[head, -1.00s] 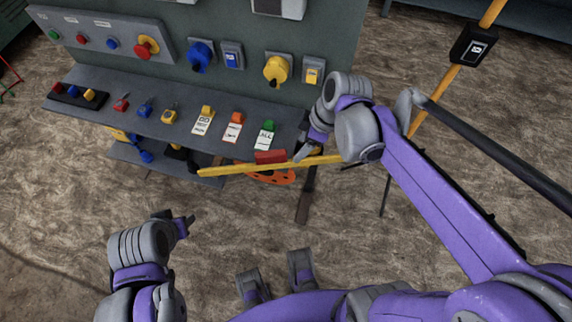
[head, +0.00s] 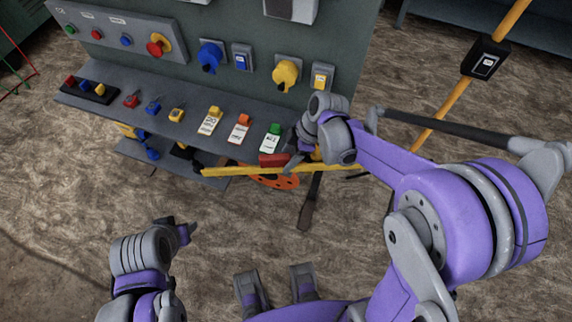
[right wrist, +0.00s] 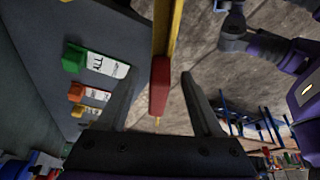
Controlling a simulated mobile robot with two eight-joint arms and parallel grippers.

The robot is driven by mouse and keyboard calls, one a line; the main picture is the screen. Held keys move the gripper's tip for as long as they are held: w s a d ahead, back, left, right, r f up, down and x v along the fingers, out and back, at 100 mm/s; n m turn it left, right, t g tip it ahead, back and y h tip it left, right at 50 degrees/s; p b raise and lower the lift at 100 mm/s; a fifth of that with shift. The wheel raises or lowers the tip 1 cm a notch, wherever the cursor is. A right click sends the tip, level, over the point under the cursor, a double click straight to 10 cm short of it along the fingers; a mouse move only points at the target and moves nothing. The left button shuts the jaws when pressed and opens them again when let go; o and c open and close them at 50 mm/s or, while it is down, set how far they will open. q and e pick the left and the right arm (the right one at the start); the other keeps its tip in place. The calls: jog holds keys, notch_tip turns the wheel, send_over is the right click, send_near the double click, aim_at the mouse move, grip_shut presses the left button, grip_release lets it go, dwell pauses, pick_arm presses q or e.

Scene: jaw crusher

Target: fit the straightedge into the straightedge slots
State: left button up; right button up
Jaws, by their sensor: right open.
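The straightedge (head: 235,171) is a long yellow bar with a red grip block (head: 272,160). It lies along the front edge of the grey shelf in the head view. In the right wrist view the yellow bar (right wrist: 168,28) runs up from the red block (right wrist: 159,88). My right gripper (head: 292,161) is at the red block; in the right wrist view its open fingers (right wrist: 160,78) stand on either side with gaps. My left gripper (head: 188,230) is away at lower left, its jaw opening unclear. I cannot make out the straightedge slots.
The grey shelf (head: 185,133) carries several tagged padlocks, including a green one (head: 272,137), and a black rack (head: 88,91). Switches line the panel above. An orange perforated disc (head: 275,182) and a dark-handled tool (head: 311,203) are below. A yellow post (head: 448,100) stands right.

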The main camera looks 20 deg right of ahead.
jog(key=shift+x, duration=0.85)
grip_shut()
jog(key=shift+r, duration=0.1)
dwell(0.6)
